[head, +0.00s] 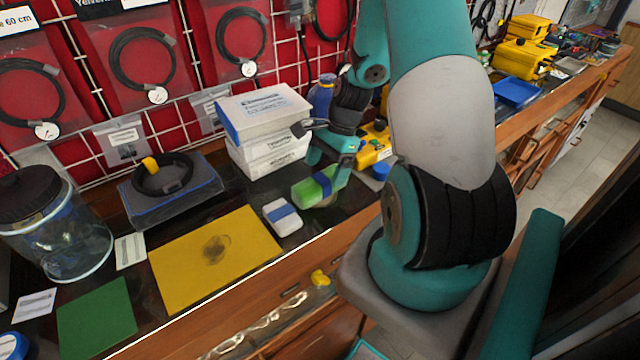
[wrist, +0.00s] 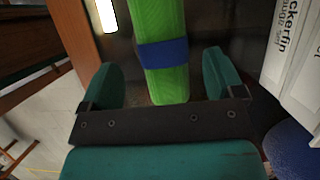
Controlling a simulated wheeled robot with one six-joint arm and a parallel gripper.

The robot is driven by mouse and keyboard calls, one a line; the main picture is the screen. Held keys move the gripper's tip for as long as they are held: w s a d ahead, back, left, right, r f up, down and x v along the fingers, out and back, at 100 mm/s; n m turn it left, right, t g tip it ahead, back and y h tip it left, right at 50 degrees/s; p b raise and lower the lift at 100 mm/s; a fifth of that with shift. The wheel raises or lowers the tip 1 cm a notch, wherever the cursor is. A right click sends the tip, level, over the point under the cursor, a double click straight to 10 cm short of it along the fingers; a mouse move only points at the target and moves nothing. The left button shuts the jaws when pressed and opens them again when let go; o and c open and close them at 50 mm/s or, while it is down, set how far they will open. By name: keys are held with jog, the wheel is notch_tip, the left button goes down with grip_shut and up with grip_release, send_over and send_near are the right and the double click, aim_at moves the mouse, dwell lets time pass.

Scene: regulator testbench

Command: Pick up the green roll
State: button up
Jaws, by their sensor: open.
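The green roll (head: 306,193) with a blue band lies on the dark bench top near its front edge. In the wrist view the roll (wrist: 166,82) runs away from me, its near end between the two teal fingers. My gripper (head: 330,166) is open at the right end of the roll. In the wrist view my gripper (wrist: 160,72) shows a gap on both sides of the roll. One finger covers part of the roll in the head view. I cannot tell how far down the fingertips reach beside it.
A white block with a blue band (head: 282,217) lies just left of the roll. Stacked white boxes (head: 264,133) stand behind it. A yellow device (head: 373,150) is behind my gripper.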

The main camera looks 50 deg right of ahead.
aim_at(321, 177)
jog(key=shift+w+p+x, duration=0.2)
jog(key=shift+p+x, duration=0.55)
jog(key=shift+x, duration=2.05)
jog(key=c, duration=1.1)
